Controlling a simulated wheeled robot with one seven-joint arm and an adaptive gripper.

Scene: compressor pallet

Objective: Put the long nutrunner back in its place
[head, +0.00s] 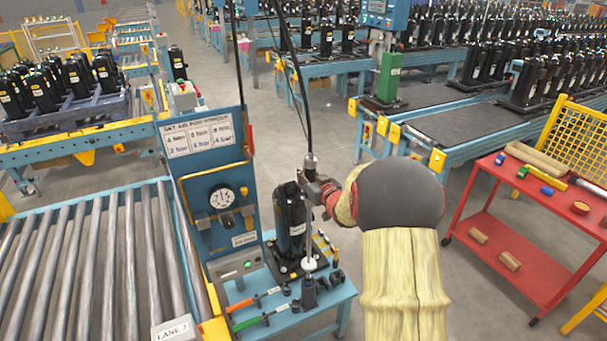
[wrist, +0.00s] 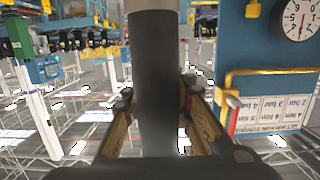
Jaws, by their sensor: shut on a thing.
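The long nutrunner (head: 309,215) is a thin upright tool hanging below a black cable, above the front of the small teal bench (head: 335,297). My gripper (head: 322,190) is shut around its upper part. In the wrist view its dark grey body (wrist: 155,85) stands between the two fingers of my gripper (wrist: 158,115). A white collar (head: 309,264) shows near its lower end, right above a dark upright piece (head: 308,291) on the bench. I cannot tell whether that piece is part of the tool or a holder, or whether the tip is seated.
A black compressor (head: 291,220) stands on the bench just left of the tool. A blue panel with a gauge (head: 222,198) rises behind left. Green and orange-handled tools (head: 250,322) and dark sockets lie on the bench. A roller conveyor (head: 95,260) is left; a red cart (head: 520,250) is right.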

